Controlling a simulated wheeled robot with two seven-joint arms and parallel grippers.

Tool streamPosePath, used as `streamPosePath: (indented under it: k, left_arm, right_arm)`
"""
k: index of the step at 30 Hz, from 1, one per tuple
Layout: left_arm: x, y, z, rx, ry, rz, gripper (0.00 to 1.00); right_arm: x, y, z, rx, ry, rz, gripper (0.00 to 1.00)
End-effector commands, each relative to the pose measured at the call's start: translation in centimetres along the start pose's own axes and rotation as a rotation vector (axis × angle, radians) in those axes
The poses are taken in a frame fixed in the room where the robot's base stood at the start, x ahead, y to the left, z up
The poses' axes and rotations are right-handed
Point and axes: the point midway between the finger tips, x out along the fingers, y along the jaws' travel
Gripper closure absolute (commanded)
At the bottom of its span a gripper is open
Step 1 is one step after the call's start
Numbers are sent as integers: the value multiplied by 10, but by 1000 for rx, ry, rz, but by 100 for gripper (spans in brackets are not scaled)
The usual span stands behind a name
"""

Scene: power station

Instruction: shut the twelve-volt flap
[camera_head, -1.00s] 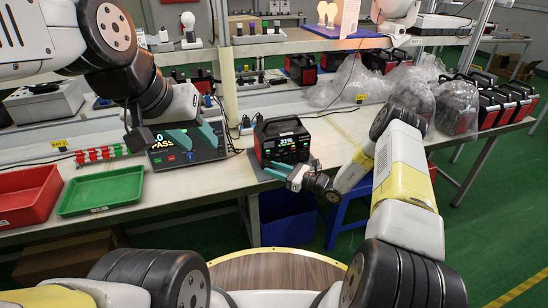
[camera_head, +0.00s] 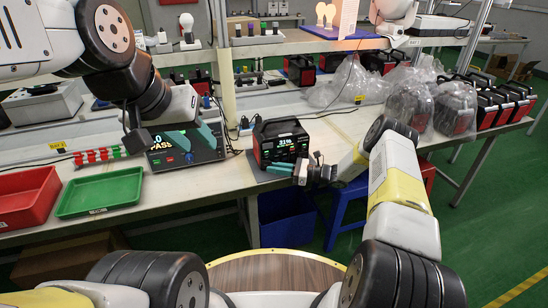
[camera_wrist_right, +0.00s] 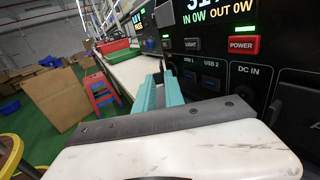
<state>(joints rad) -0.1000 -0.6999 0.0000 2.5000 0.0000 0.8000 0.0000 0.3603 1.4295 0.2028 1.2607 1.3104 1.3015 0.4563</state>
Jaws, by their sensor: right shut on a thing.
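The black power station (camera_head: 262,151) stands upright on the bench with its lit display facing me. The right wrist view shows its front panel (camera_wrist_right: 218,74) close up, with the LIGHT, USB, POWER and DC IN markings. My right gripper (camera_head: 279,169) is low at the power station's front; its teal fingers also show in the right wrist view (camera_wrist_right: 161,85). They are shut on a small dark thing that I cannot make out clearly. I cannot pick out the twelve-volt flap in either view.
The tester (camera_head: 160,162) with a PASS screen stands left of the power station. A green tray (camera_head: 98,211) and a red bin (camera_head: 25,207) lie further left. Bagged power stations (camera_head: 409,102) stand at the right.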

Motion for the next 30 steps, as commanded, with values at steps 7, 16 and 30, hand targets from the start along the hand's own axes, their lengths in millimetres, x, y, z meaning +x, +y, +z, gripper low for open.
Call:
streamPosePath:
  k: [7,16,30]
  left_arm:
    - [0,0,0,0,0,0,62]
    - [0,0,0,0,0,0,62]
    - [0,0,0,0,0,0,62]
  right_arm:
    - [1,1,1,0,-2,5,100]
    - [0,0,0,0,0,0,67]
    - [2,6,1,3,-3,-114,67]
